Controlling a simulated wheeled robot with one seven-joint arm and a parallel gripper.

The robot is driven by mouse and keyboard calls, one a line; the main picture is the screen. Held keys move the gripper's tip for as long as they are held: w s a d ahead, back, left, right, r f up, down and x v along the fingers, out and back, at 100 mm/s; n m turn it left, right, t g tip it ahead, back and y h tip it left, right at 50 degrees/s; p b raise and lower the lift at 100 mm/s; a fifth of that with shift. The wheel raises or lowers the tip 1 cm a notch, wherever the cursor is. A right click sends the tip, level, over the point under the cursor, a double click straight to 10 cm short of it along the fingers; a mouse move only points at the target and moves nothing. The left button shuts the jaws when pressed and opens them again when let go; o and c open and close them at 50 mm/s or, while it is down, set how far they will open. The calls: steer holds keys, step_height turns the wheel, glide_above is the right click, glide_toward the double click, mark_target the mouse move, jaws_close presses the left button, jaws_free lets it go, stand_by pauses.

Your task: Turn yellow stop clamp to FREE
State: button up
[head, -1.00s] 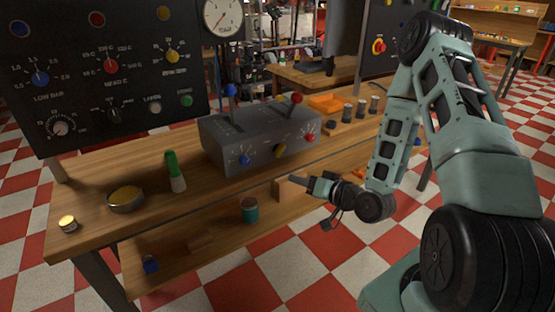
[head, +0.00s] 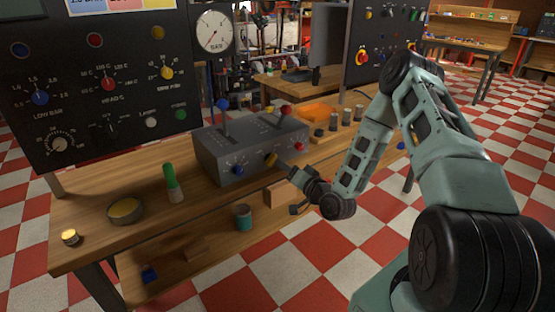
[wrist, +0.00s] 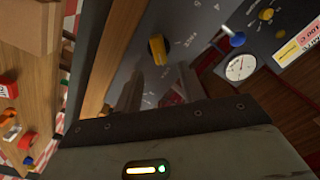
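The yellow stop clamp (head: 271,159) appears to be the yellow knob on the front face of the grey lever box (head: 222,160). My gripper (head: 287,169) is just right of the knob in the head view, close in front of the box. In the wrist view my gripper (wrist: 158,88) shows two fingers spread apart, with the knob beyond and roughly between them. Nothing is between the fingers, and contact with the knob is not visible.
A blue knob (head: 238,169) and a red knob (head: 299,147) flank the yellow one. Levers rise from the box top, including a blue-tipped lever (head: 223,104). A green-topped bottle (head: 172,182) and a round tin (head: 125,211) stand left on the wooden bench (head: 150,240).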

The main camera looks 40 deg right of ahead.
mark_target(274, 159)
steer(key=shift+w+a, duration=0.1)
steer(key=shift+w, duration=2.7)
jaws_close()
